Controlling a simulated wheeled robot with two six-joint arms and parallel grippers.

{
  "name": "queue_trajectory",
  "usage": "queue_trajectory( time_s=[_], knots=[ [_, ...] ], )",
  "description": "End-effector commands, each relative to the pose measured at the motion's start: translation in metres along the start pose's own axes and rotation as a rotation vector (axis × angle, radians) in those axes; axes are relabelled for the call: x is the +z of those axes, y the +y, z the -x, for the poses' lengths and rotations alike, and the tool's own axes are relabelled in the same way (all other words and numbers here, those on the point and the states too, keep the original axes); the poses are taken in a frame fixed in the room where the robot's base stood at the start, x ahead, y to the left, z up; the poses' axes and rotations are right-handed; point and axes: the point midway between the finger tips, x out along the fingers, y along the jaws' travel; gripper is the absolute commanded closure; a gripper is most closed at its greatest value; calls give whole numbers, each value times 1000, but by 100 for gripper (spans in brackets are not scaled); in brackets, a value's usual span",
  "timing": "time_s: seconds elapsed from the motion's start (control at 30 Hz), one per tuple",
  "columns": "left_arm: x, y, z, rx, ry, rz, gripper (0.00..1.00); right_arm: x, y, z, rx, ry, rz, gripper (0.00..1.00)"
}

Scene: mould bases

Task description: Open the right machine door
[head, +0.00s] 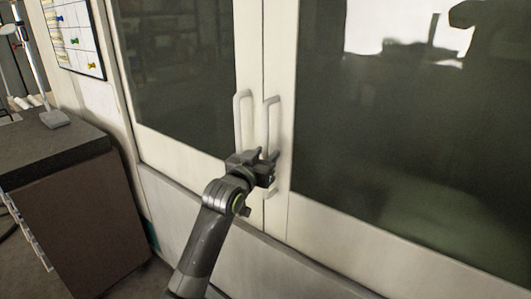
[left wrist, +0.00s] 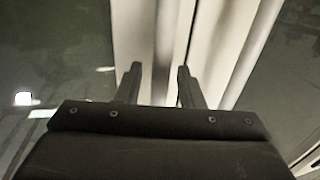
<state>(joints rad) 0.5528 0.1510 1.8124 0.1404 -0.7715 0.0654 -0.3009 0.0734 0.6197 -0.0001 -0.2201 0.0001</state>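The right machine door (head: 400,150) is a pale frame around a large dark window, and it looks shut against the left door (head: 190,75). The right door's handle (head: 272,115) is a pale upright bar beside the seam; my gripper hides part of its lower half. The left door's handle (head: 238,115) stands close beside it. My left gripper (head: 254,155) is at the lower part of the handles. In the left wrist view its two fingers (left wrist: 160,83) are apart, with pale upright bars ahead of and beside them. I cannot tell which handle lies between them. My right gripper is not in view.
A dark-topped cabinet (head: 75,205) stands at the left, with a lamp base (head: 54,118) on it. A board with coloured pins (head: 75,35) hangs on the wall. The space before the right door's window looks clear.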

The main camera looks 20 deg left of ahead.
Motion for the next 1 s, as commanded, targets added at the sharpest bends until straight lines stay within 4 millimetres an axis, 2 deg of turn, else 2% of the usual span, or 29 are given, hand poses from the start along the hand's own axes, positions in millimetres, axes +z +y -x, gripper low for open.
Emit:
queue_trajectory(
  time_s=[0.37, 0.63, 1.0],
  knots=[
    [0, 0, -4, 0, -1, 0, 65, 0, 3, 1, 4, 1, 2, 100],
    [0, 0, -4, 0, -1, 0, 99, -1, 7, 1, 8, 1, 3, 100],
    [0, 0, -6, 0, -1, 0, 100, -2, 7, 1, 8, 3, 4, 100]
  ],
)
